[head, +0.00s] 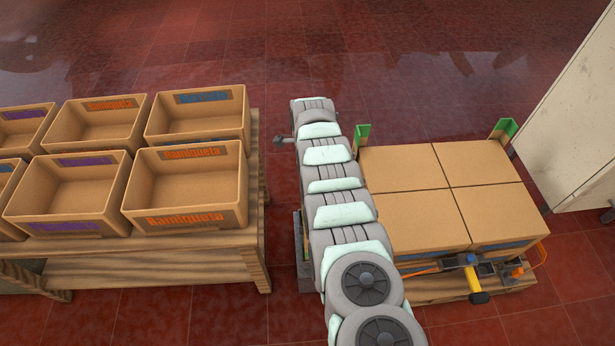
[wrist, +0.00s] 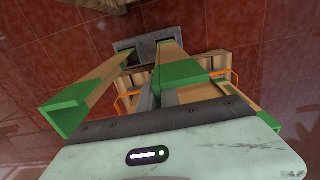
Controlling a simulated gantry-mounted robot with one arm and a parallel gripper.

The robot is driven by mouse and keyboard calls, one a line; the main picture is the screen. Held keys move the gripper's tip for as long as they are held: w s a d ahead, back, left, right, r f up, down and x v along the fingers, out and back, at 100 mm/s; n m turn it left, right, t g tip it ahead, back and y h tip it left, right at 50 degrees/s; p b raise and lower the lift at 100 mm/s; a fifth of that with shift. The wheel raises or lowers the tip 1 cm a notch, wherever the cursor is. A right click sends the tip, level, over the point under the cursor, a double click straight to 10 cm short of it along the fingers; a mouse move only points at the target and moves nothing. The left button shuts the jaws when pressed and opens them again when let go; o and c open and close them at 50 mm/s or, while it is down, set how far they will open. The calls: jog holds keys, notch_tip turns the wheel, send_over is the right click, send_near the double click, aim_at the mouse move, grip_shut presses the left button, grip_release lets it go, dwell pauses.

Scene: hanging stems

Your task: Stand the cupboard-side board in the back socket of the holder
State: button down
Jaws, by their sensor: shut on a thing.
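In the wrist view my gripper (wrist: 158,88) is shut on a long brown angle board (wrist: 173,56) at its green end (wrist: 182,78). The board's far end overlaps the dark grey holder (wrist: 122,45); I cannot tell whether it is in a socket. A second green-ended board (wrist: 98,86) slants to the left, its far end also at the holder. In the head view my arm hides my gripper; a grey block (head: 301,255) beside the pallet looks like the holder. Another green-ended board (head: 504,130) stands at the boxes' far right corner, towards the pale cupboard (head: 575,120).
Cardboard boxes (head: 410,215) fill the pallet, with a green-ended board (head: 362,136) at the far left corner. A yellow-and-black tool (head: 474,283) lies at its near edge. Crates (head: 192,188) stand on a wooden table to the left. The red floor beyond is clear.

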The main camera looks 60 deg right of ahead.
jog(key=c, duration=1.5)
grip_release()
notch_tip(320, 180, up, 11)
jog(key=p, duration=0.8)
jog(key=shift+f, duration=0.15)
